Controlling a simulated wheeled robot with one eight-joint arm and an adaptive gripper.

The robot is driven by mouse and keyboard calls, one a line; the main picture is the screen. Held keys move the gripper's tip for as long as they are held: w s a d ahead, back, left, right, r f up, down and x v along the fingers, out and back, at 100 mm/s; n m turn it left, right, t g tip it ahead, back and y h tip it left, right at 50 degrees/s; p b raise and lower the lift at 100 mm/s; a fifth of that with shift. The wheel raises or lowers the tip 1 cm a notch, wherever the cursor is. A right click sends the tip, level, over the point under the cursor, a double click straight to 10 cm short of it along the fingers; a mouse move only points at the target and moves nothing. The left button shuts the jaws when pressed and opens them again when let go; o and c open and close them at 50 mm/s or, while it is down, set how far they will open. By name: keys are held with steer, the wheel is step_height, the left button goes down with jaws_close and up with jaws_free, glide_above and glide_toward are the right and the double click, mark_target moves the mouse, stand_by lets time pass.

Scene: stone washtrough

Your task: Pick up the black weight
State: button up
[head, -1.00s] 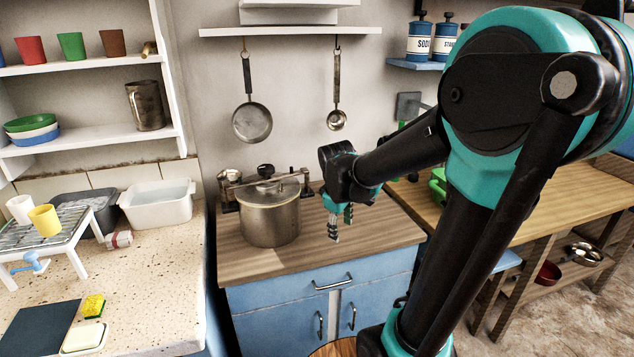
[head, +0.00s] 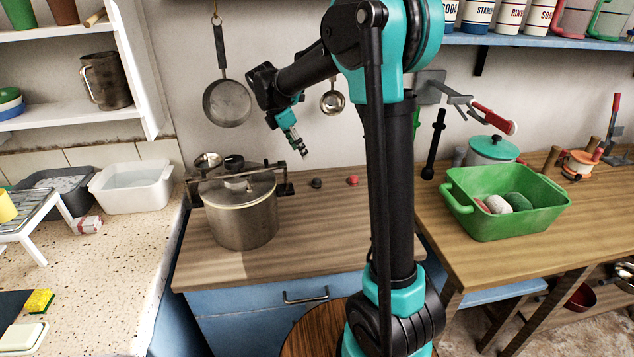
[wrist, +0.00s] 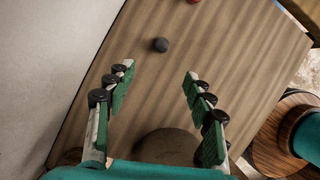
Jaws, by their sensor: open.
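The black weight (head: 316,183) is a small dark rounded piece on the wooden counter, right of the large metal pot. In the wrist view the weight (wrist: 161,44) lies beyond my fingertips, roughly centred between them. My gripper (head: 303,152) is in the air above the counter, tilted down and to the right, apart from the weight. In the wrist view my gripper (wrist: 159,78) has its fingers spread with nothing between them. A similar red piece (head: 352,180) lies to the right of the black one.
The metal pot (head: 241,212) with its clamped lid stands left of the weight. A pan (head: 227,103) and a ladle (head: 332,101) hang on the wall behind. A green tub (head: 510,213) holding balls stands on the right-hand table. The counter front is clear.

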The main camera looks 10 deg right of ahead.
glide_above(317, 179)
steer(key=a, duration=0.3)
steer(key=f, duration=0.8)
steer(key=shift+s+d+f, duration=0.1)
steer(key=shift+s+f, duration=0.15)
steer(key=shift+f, duration=0.15)
steer(key=shift+d+x, duration=0.2)
steer(key=shift+x, duration=2.45)
steer(key=shift+r, duration=0.1)
jaws_close()
